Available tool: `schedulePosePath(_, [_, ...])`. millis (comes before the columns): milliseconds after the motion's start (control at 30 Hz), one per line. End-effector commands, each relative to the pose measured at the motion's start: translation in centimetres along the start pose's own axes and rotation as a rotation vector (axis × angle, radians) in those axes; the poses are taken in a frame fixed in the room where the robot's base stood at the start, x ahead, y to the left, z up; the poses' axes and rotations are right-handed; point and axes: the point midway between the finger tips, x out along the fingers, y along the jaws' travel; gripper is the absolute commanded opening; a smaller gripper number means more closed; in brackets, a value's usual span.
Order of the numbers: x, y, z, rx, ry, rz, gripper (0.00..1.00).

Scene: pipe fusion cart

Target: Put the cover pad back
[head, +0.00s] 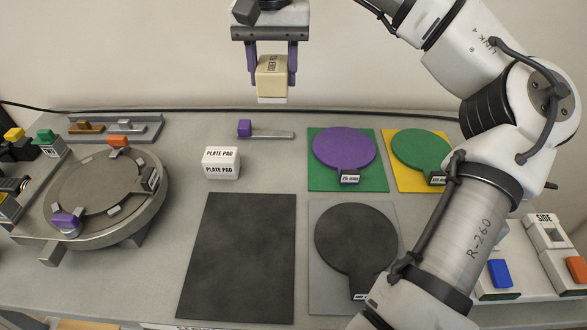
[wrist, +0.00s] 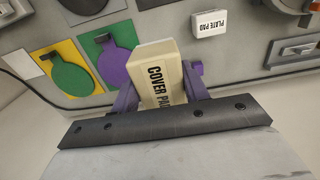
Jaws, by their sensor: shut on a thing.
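My gripper (head: 272,80) has purple fingers and is shut on the cover pad (head: 271,77), a cream block with a white lower face. It holds the pad high above the back of the cart top, clear of everything. In the wrist view, the cover pad (wrist: 160,80) sits between the purple fingers with its label "COVER PAD" readable. The plate pad (head: 221,163), a white labelled block, stands on the grey top below and left of my gripper; it also shows in the wrist view (wrist: 209,23). I cannot tell which spot belongs to the cover pad.
A round grey plate fixture (head: 98,186) stands at left. A purple-ended bar (head: 266,132) lies at the back. A black mat (head: 238,258) is in front. Purple (head: 344,152), green (head: 420,150) and black (head: 355,236) paddles lie on coloured squares. Labelled boxes (head: 546,232) stand at right.

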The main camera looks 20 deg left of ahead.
Motion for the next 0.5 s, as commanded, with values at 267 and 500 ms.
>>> schedulePosePath(267, [6.1, 0.1, 0.1, -0.006, -0.005, 0.000, 0.19])
schedulePosePath(500, [12.2, 0.0, 0.1, -0.005, -0.004, 0.000, 0.19])
